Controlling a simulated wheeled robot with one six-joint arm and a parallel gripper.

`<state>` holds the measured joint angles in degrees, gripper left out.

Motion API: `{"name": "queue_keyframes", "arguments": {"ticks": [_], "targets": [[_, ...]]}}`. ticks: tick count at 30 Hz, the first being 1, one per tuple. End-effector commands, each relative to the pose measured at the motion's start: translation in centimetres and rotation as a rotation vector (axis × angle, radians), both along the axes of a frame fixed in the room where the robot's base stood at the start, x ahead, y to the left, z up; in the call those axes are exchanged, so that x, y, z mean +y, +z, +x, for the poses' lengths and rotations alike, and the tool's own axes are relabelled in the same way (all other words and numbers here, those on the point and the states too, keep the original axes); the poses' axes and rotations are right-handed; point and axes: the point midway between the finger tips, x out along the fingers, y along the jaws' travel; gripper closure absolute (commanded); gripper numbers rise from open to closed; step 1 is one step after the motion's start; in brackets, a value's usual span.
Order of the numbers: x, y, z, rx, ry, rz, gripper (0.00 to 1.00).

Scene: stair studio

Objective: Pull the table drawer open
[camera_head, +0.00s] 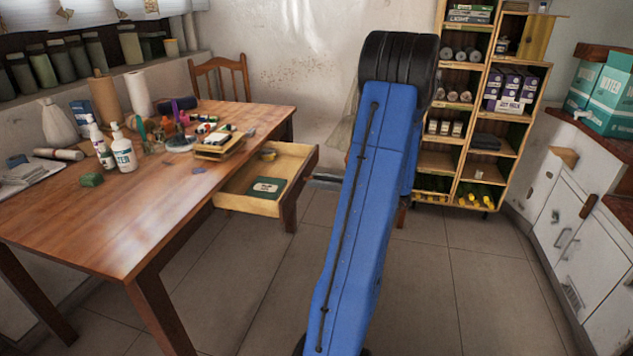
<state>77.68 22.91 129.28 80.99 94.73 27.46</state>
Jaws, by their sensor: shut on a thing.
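The wooden table (150,235) stands at the left. Its drawer (250,206) sticks well out from the table's right side, so its inside shows. The drawer's outer front face and handle are turned away from view. My blue arm rises through the middle of the picture, right of the drawer, to a black joint at the top.
Bottles, paper rolls and craft supplies crowd the table's far half. A wooden chair (220,72) stands behind it. A wooden shelf (462,130) stands at the back, right of my arm. White cabinets (560,235) line the right wall. The tiled floor between table and cabinets looks clear.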

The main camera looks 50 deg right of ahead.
Motion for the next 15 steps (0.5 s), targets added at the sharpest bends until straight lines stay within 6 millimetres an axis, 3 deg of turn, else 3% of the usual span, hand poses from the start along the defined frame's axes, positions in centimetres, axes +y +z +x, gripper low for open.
{"name": "queue_keyframes", "arguments": {"ticks": [5, 6, 7, 15], "targets": [[-0.01, -0.01, 0.03, 0.0, 0.0, 0.0, 1.0], [-0.01, 0.0, 0.03, 0.0, 0.0, 0.0, 0.67], [-0.01, 0.0, 0.03, 0.0, 0.0, 0.0, 0.6], [-0.01, 0.0, 0.03, 0.0, 0.0, 0.0, 0.59]]}}
